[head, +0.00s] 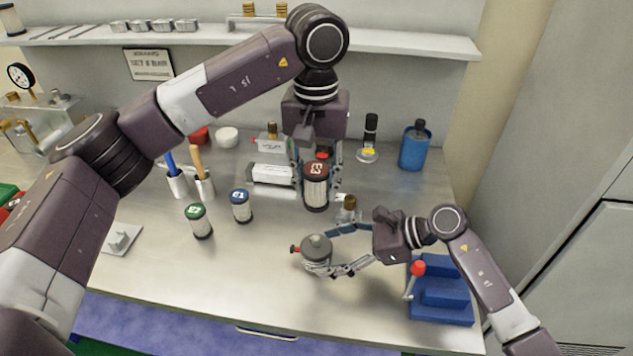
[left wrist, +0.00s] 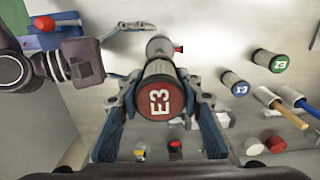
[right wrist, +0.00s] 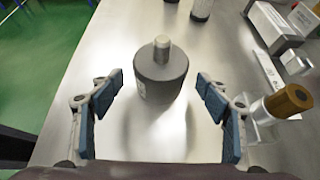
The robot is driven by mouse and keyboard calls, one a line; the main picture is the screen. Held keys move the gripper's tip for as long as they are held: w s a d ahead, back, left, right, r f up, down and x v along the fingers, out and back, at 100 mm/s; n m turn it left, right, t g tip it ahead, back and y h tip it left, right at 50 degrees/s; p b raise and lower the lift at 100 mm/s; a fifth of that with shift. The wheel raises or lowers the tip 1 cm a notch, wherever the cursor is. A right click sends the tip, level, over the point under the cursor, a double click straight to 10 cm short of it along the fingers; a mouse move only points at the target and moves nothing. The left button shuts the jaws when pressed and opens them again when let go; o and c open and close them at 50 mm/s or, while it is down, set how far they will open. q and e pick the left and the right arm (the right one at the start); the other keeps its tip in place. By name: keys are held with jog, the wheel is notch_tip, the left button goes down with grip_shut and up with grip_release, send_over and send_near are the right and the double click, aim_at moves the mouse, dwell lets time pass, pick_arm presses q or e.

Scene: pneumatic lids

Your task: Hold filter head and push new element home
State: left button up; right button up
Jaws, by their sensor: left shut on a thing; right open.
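The filter head (head: 316,252) is a grey round body with a red knob on its left side, standing on the bench. In the right wrist view the filter head (right wrist: 161,75) shows a threaded stud on top. My right gripper (head: 338,252) is open, its fingers on either side of the filter head, with gaps between. My left gripper (head: 318,178) is shut on a red-capped element (head: 316,188) marked E3, upright behind the filter head. The element (left wrist: 162,98) sits between both fingers in the left wrist view. Whether its base clears the bench is unclear.
A green-capped element (head: 198,220) and a blue-capped one (head: 241,206) stand left. A blue stepped block (head: 442,298) with a red-ball lever is at right, near my right arm. A brown-capped fitting (head: 349,204) stands close behind my right gripper.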

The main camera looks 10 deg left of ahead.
aim_at(316, 253)
jog(key=shift+x, duration=1.95)
pick_arm(q)
jog(key=shift+f+b, duration=0.5)
jog(key=shift+b, duration=0.05)
jog(key=shift+f, duration=0.2)
pick_arm(e)
jog(key=shift+c, duration=0.5)
jog(key=shift+r, duration=0.1)
jog(key=c, duration=1)
jog(key=shift+c, duration=0.2)
pick_arm(q)
jog(key=shift+f+b, duration=0.2)
jog(key=shift+b, duration=0.2)
pick_arm(e)
jog(key=shift+f, duration=0.2)
